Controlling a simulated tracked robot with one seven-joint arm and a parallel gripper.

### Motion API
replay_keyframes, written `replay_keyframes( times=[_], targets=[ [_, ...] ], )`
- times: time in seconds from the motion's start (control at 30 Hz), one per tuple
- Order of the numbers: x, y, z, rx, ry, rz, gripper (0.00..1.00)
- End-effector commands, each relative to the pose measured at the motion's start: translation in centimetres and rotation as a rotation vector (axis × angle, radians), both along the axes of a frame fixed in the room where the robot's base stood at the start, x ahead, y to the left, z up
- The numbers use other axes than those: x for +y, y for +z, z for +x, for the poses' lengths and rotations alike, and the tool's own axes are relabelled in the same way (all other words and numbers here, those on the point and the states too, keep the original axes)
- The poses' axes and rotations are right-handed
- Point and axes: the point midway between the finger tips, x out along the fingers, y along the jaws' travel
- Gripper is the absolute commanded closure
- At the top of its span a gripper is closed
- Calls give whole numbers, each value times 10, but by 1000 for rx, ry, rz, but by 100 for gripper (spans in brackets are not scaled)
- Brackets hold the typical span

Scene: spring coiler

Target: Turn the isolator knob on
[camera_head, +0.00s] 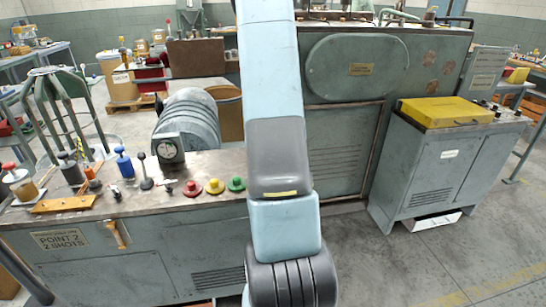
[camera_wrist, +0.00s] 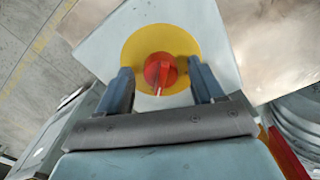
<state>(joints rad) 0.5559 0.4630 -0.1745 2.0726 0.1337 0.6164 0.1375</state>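The isolator knob (camera_wrist: 161,70) is a red rotary knob on a round yellow plate (camera_wrist: 134,52), fixed to a pale box face (camera_wrist: 100,48) in the wrist view. A light mark runs along its grip, pointing roughly down in the picture. My gripper (camera_wrist: 161,84) is open, with one blue-grey finger to the left of the knob and one to the right. Gaps show between the fingers and the knob, and nothing is held. In the head view my arm fills the middle, and I cannot see my gripper or the isolator knob there.
A large green machine (camera_head: 358,65) stands behind my arm. A cabinet (camera_head: 430,165) with a yellow case (camera_head: 445,111) is at right. Open floor lies front right.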

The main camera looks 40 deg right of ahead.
Motion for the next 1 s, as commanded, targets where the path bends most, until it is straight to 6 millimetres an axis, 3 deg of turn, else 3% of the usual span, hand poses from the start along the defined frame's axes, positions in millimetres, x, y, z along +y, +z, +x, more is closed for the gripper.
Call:
replay_keyframes(
  times=[0.37, 1.0],
  targets=[
    [0, 9, 1, -2, 2, -1, 33],
    [0, 120, 0, -2, 2, -1, 33]
  ],
)
